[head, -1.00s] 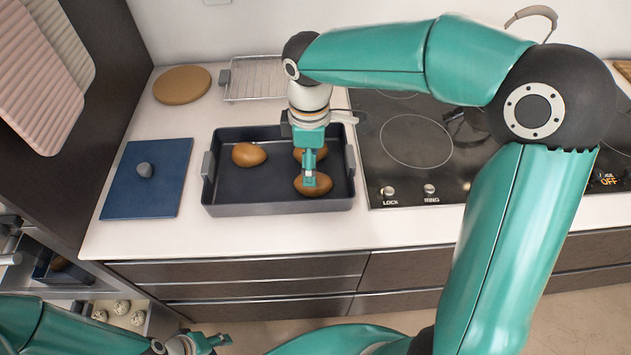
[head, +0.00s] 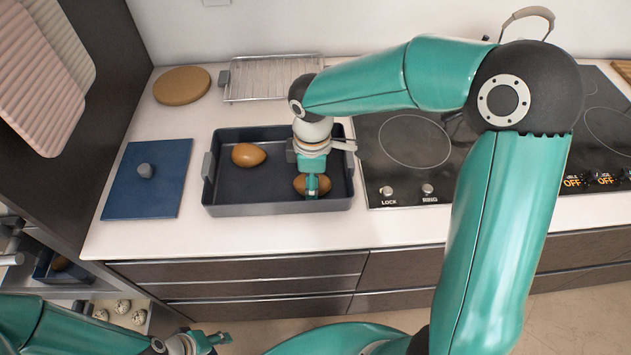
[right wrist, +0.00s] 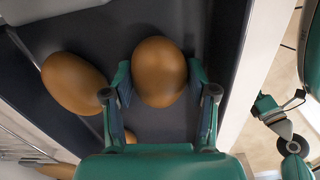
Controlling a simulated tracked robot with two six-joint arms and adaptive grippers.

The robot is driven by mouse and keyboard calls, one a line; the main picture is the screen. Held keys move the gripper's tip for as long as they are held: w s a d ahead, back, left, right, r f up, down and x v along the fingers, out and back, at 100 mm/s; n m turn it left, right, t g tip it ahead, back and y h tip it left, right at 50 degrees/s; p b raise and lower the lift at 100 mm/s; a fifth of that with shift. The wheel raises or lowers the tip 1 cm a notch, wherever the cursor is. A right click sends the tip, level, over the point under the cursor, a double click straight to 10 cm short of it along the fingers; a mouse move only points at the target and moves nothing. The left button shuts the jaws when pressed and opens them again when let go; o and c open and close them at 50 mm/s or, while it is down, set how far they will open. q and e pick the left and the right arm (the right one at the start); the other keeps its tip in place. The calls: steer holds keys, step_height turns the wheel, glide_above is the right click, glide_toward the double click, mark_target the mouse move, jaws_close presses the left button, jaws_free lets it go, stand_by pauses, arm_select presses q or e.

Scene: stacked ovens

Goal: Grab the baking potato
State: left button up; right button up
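The brown potato (head: 325,184) lies at the front right of a dark rectangular baking tray (head: 235,197) on the counter. My right gripper (head: 312,185) is lowered over it from above. In the right wrist view the potato (right wrist: 160,75) sits between the two fingertips, with one finger on each side; the fingers look open, with narrow gaps. A second potato (head: 249,155) lies at the tray's back left. Another potato (right wrist: 73,83) shows beside the left finger in the wrist view; my wrist hides it in the head view. My left gripper (head: 216,341) is open and empty, low at the front.
A blue lid (head: 165,180) lies left of the tray. A round board (head: 182,85) and a wire rack (head: 265,80) are behind it. The black cooktop (head: 400,185) is close on the right. An open compartment with speckled eggs (head: 121,306) is at lower left.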

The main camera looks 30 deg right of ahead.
steer(key=c, duration=0.5)
steer(key=shift+r, duration=0.1)
